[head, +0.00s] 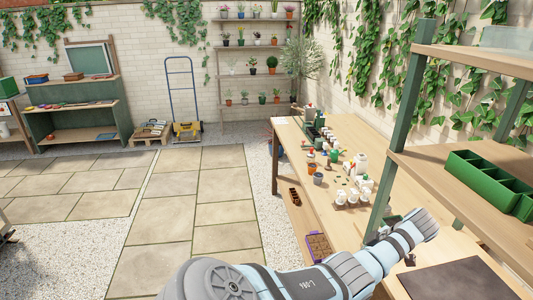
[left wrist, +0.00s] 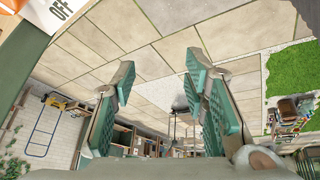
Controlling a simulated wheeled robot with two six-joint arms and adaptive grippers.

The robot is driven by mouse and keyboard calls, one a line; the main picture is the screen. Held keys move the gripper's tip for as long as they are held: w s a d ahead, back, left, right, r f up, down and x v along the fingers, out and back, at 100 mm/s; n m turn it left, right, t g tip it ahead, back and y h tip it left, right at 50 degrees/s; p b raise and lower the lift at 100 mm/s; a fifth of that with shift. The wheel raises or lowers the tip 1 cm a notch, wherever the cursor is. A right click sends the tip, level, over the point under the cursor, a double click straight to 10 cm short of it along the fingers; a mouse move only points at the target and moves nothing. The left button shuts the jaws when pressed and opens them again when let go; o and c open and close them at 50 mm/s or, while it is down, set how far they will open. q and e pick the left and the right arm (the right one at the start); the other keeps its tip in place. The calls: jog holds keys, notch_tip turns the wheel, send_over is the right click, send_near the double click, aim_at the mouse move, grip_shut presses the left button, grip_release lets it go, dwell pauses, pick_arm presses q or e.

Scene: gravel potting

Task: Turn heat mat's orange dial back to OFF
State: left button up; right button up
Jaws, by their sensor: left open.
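In the left wrist view, part of an orange thing, likely the dial (left wrist: 12,5), shows in the top left corner. Beside it is a white label (left wrist: 58,14) with the word OFF; most of both is cut off by the frame. My left gripper (left wrist: 159,72) is open, with nothing between its teal fingers. It is apart from the dial, which lies up and left of the fingers. In the head view my left arm reaches over the bench at the lower right; its fingers cannot be made out there. A dark flat mat (head: 458,281) lies on the bench. My right gripper is not in view.
The wooden bench (head: 338,222) holds several small pots and white bottles. A green-posted shelf (head: 440,165) with a green divided tray (head: 483,182) stands close to my arm. Paved floor (head: 205,215) is open to the left.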

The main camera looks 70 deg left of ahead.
pick_arm(q)
jog(key=s+a+r+n+y, duration=0.1)
jog(key=s+a+r+y, duration=0.2)
jog(key=s+a, duration=0.4)
jog(key=s+a+r+g+y, duration=0.1)
jog(key=s+a+r+y, duration=0.2)
jog(key=s+a, duration=0.5)
jog(key=a, duration=0.8)
jog(key=shift+s+a+r+n+g, duration=0.25)
jog(key=shift+a+n+g, duration=0.05)
jog(key=shift+a+n, duration=0.1)
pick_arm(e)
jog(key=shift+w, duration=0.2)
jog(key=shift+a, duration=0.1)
